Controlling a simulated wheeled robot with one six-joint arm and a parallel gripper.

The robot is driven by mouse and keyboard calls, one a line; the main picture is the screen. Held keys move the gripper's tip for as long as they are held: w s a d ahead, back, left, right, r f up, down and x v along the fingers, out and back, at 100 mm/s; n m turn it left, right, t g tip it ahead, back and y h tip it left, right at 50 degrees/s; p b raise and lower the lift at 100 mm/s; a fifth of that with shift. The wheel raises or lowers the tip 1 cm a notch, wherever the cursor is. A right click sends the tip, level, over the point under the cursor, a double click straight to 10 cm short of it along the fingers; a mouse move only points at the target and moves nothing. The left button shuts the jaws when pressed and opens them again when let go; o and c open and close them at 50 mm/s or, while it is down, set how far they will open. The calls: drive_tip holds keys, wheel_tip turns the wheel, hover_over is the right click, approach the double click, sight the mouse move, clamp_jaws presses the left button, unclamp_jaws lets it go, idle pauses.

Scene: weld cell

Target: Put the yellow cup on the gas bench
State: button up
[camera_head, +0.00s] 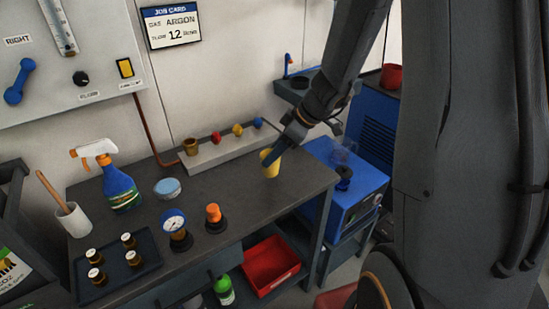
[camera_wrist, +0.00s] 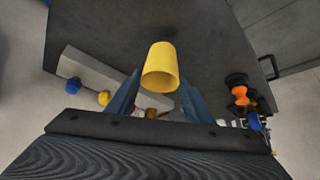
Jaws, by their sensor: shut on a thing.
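The yellow cup (camera_head: 270,164) is at the right part of the dark gas bench (camera_head: 240,190), in front of the grey strip. My gripper (camera_head: 272,153) reaches in from the upper right and is shut on it. In the wrist view the cup (camera_wrist: 160,68) sits between the two blue fingers (camera_wrist: 158,88), with its open mouth partly showing. The bench top (camera_wrist: 215,50) lies behind it. I cannot tell whether the cup's base touches the bench or hangs just above it.
A grey strip (camera_head: 212,158) with coloured knobs runs along the back. A pressure gauge (camera_head: 174,223), an orange-topped fitting (camera_head: 213,212), a blue-lidded tin (camera_head: 167,188), a spray bottle (camera_head: 119,186) and a bottle tray (camera_head: 145,268) stand left. A red bin (camera_head: 268,264) is below.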

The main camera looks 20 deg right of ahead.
drive_tip(key=shift+f, duration=1.2)
drive_tip(key=shift+f, duration=0.2)
drive_tip(key=o, duration=1.5)
drive_tip(key=shift+c, duration=0.2)
drive_tip(key=shift+r, duration=0.15)
